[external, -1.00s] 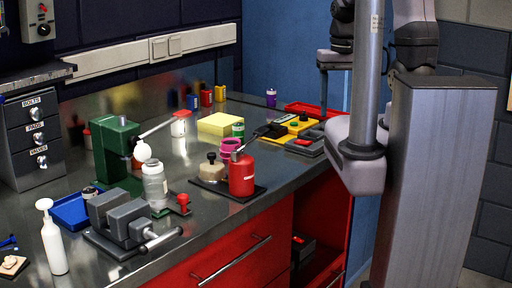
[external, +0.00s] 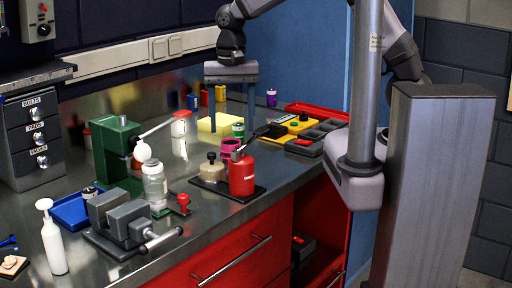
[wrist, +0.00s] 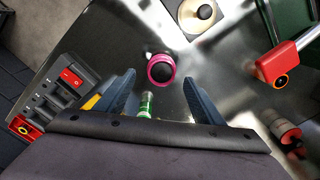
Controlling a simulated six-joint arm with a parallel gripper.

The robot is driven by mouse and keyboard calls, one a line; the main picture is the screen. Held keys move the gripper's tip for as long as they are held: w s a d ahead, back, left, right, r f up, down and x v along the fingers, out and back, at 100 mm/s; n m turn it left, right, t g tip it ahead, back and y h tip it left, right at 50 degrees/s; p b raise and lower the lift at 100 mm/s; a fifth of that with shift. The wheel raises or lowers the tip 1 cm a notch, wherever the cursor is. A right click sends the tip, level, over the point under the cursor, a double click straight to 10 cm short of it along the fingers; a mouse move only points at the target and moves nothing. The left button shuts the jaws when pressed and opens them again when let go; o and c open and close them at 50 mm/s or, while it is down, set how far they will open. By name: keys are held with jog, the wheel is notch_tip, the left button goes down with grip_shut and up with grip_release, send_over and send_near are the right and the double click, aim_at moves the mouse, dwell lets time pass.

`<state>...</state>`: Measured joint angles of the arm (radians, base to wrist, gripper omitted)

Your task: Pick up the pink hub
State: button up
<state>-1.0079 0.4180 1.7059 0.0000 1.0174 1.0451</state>
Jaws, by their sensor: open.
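The pink hub (external: 229,148) stands on the metal bench, partly hidden behind the red bottle (external: 242,174) in the external view. In the wrist view the hub (wrist: 160,69) shows from above as a pink ring with a dark centre. My gripper (external: 231,126) is open and empty, pointing down above the bench near the hub. In the wrist view the hub lies beyond and roughly between the fingertips (wrist: 159,78), with nothing gripped.
A green can (external: 238,130) stands close behind the hub. A cream jar (external: 212,169) and the red bottle stand on a black mat in front.

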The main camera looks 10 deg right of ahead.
aim_at(231, 143)
jog(key=shift+a+f+p, duration=0.15)
jog(key=shift+f+p, duration=1.25)
jog(key=shift+f, duration=1.9)
jog(key=c, duration=1.1)
jog(key=shift+c, duration=0.2)
jog(key=shift+r, duration=0.1)
